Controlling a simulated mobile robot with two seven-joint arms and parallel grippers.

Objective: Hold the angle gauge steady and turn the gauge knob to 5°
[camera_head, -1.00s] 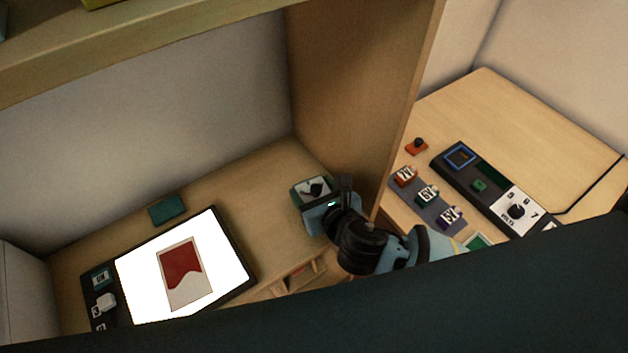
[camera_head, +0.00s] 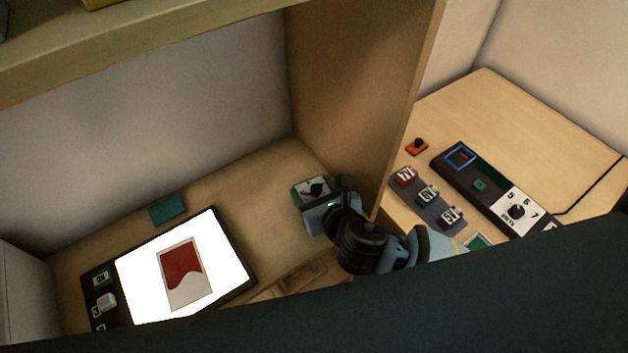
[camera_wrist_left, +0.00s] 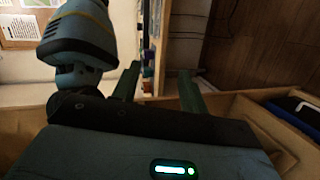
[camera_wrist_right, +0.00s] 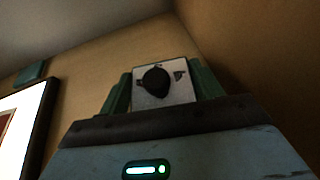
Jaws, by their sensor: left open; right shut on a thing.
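The angle gauge (camera_head: 307,183) is a small dark-green block with a pale face, at the right end of the desk by the wooden side panel. Its black knob (camera_head: 316,188) sits on that face. My right gripper (camera_head: 318,195) is shut on the gauge. In the right wrist view, the gauge's white face (camera_wrist_right: 180,94) stands between the two green fingers, with the black knob (camera_wrist_right: 155,80) in its middle. The marks on it are too small to read. My left gripper (camera_wrist_left: 158,90) is open and empty in its wrist view; the head view does not show it.
A tablet-like light panel (camera_head: 130,275) with a red and white card (camera_head: 183,272) lies on the desk to the left. A teal block (camera_head: 168,210) lies behind it. The wooden side panel (camera_head: 350,90) rises close beside the gauge. A black control panel (camera_head: 470,185) lies beyond it.

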